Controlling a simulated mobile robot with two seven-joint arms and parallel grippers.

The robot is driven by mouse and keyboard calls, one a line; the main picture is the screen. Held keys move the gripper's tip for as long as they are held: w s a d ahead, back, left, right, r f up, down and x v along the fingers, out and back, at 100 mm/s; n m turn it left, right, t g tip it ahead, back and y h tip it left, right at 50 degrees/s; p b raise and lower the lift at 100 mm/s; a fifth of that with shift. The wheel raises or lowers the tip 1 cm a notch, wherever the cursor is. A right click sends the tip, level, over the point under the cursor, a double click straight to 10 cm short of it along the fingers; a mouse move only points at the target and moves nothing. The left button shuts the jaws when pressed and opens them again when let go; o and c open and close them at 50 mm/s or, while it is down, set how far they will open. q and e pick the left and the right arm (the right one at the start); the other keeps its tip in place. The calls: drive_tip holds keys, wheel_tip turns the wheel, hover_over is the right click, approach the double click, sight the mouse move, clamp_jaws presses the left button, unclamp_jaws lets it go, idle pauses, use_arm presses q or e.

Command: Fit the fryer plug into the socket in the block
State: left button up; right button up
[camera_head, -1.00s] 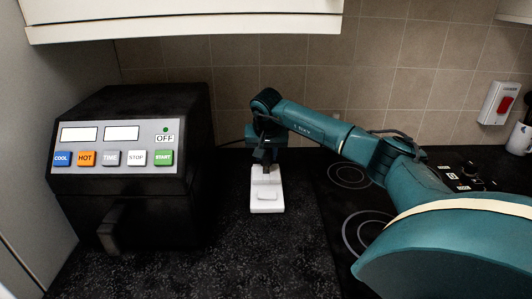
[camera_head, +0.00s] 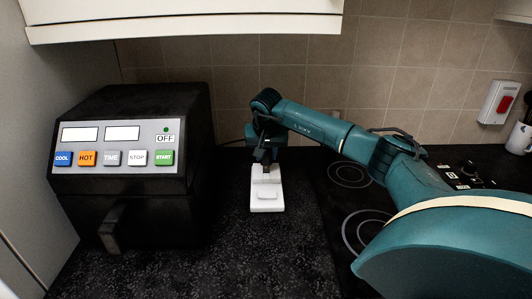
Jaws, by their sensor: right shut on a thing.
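The black fryer (camera_head: 130,160) stands at the left on the dark worktop, with a panel of coloured buttons and a sign reading OFF. The white block (camera_head: 267,194) lies on the worktop to the right of the fryer. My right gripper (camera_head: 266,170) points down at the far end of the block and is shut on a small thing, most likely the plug. The plug is too small and too covered by the fingers to make out, and I cannot tell whether it sits in the socket. A dark cord (camera_head: 232,142) runs from behind the fryer towards the gripper. My left gripper is not in view.
A black hob (camera_head: 350,205) with ring marks lies to the right, under my right arm. A white wall box with a red switch (camera_head: 503,103) and a white mug (camera_head: 519,138) are at the far right. A white cupboard (camera_head: 180,20) hangs above. The worktop before the block is clear.

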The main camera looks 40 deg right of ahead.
sight(267, 161)
drive_tip(key=shift+f+b, duration=0.7)
drive_tip(key=shift+f, duration=0.7)
drive_tip(key=o, duration=1)
drive_tip(key=shift+c, duration=0.2)
drive_tip(key=shift+o, duration=0.5)
drive_tip(key=shift+s+f, duration=0.1)
drive_tip(key=v, duration=1.3)
drive_tip(key=shift+r+b, duration=0.25)
drive_tip(key=shift+b, duration=0.2)
